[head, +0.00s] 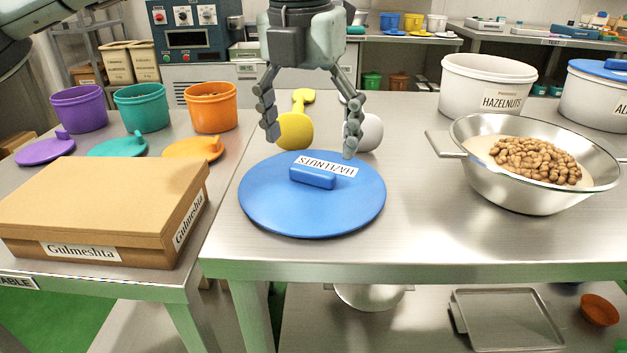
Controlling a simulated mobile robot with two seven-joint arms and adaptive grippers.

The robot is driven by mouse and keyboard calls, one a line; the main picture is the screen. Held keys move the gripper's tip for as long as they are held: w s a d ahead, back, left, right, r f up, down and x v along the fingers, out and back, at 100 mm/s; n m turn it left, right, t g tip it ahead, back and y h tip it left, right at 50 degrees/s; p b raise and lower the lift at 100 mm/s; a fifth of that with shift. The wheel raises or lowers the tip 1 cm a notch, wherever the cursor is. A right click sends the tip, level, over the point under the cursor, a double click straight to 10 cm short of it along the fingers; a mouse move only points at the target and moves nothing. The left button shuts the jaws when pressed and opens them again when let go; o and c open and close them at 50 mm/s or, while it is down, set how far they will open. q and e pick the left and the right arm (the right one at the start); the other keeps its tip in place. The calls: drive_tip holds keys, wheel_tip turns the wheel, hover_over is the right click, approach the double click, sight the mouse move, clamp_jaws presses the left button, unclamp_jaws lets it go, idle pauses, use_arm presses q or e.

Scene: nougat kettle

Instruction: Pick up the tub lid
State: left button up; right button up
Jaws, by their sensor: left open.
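The tub lid (270,205) is a large round blue lid with a raised blue handle (312,177) and a white "HAZELNUTS" label that reads upside down. It lies flat on the metal table near its front left edge. My left gripper (311,143) points down above the back part of the lid, with its fingers spread wide and nothing between them. I cannot tell its exact height over the lid. The white "HAZELNUTS" tub (487,84) stands lidless at the back right. My right gripper is not in view.
A yellow scoop (294,132) and a white scoop (369,133) lie just behind the lid. A steel bowl of nuts (535,199) stands at right. A cardboard box (95,205) sits on the left table. Table space between lid and bowl is clear.

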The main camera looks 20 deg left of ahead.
sight(311, 169)
use_arm(q)
wheel_tip(311, 169, down, 4)
drive_tip(key=shift+w+f, duration=0.15)
drive_tip(key=shift+f, duration=0.05)
drive_tip(key=shift+c, duration=0.2)
drive_tip(key=c, duration=1.3)
